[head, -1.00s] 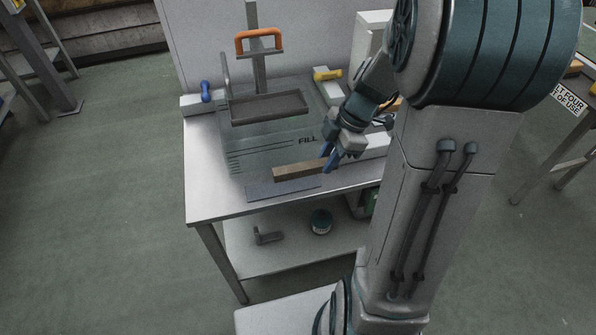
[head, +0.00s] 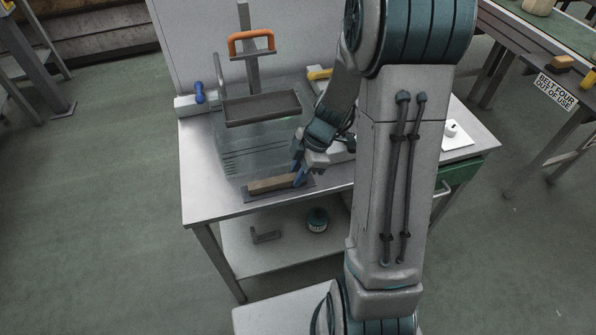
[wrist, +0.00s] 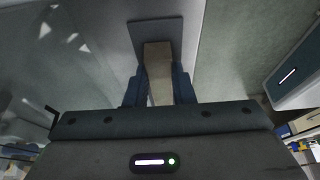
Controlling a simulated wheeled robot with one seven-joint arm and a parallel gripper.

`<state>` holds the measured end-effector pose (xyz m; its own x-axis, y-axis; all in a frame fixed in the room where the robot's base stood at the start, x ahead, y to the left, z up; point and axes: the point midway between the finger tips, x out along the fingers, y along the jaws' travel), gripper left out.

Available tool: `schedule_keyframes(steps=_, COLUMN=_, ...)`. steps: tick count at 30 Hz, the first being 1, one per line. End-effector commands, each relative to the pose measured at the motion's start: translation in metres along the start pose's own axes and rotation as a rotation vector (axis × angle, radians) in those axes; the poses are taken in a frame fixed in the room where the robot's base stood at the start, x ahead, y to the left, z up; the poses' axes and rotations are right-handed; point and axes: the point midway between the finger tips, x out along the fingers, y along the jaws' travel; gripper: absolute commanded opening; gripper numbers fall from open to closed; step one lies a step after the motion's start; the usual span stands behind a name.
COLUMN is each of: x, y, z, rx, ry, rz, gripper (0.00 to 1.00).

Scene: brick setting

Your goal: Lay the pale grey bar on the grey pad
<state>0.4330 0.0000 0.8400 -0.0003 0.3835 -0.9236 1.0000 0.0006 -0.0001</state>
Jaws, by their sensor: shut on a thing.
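The bar (head: 272,185) looks brownish in the head view and pale grey-beige in the wrist view (wrist: 158,62). My gripper (head: 299,176) is shut on its right end, with a blue finger on each side in the wrist view (wrist: 158,88). The bar lies lengthwise over the flat grey pad (head: 278,196) near the table's front edge. The pad also shows beyond the bar's far end in the wrist view (wrist: 155,29). I cannot tell whether the bar touches the pad or hovers slightly above it.
Behind the pad stands a clear tank (head: 262,150), with a dark tray (head: 262,108) and an orange handle (head: 251,43) above it. The steel table (head: 205,185) is bare at the left. A lower shelf holds a grey bracket (head: 265,236) and a dark round container (head: 317,220).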

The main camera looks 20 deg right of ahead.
Motion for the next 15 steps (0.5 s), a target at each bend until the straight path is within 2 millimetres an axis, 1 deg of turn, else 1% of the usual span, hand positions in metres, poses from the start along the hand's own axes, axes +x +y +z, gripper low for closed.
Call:
schedule_keyframes(steps=3, x=0.0029, y=0.0001, z=0.0014, rx=0.000, ry=0.000, rz=0.001, gripper=0.00)
schedule_keyframes(steps=4, x=0.0014, y=0.0001, z=0.0008, rx=0.000, ry=0.000, rz=0.000, gripper=0.30)
schedule_keyframes(steps=5, x=0.0012, y=0.0000, z=0.0006, rx=0.000, ry=0.000, rz=0.000, gripper=0.39)
schedule_keyframes(steps=6, x=0.0011, y=0.0000, z=0.0006, rx=0.000, ry=0.000, rz=0.000, gripper=0.44)
schedule_keyframes(steps=15, x=-0.0001, y=0.0000, z=0.0001, rx=0.000, ry=0.000, rz=0.000, gripper=0.44)
